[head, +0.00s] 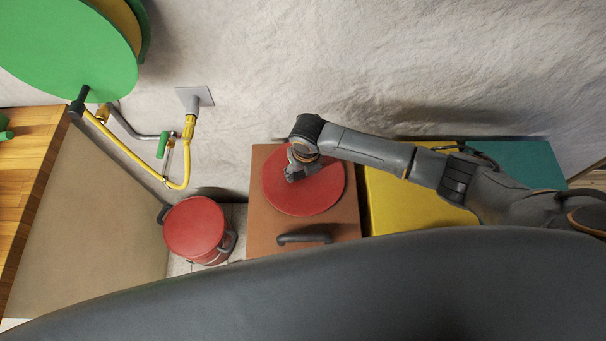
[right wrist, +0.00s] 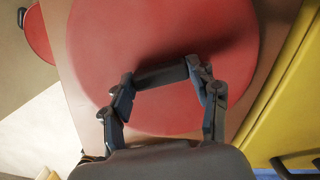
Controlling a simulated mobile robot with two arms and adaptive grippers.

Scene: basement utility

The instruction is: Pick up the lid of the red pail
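A flat red disc that looks like a lid (head: 318,194) lies on top of a brown box. It fills much of the right wrist view (right wrist: 150,28). A red pail (head: 194,227) with dark side handles stands on the floor left of the box; its red top looks flat, and I cannot tell whether it is covered. My right gripper (head: 292,174) is over the disc's upper left part. In the wrist view its fingertips (right wrist: 162,80) are spread at the two ends of a short dark grey bar on the disc. Whether they press on the bar is unclear. My left gripper is not in view.
The brown box (head: 263,230) has a dark handle (head: 303,238) at its front. A yellow box (head: 400,212) and a teal one (head: 525,160) stand to its right. The wall is close behind, with a yellow hose (head: 135,155) and green reel (head: 65,45) at left.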

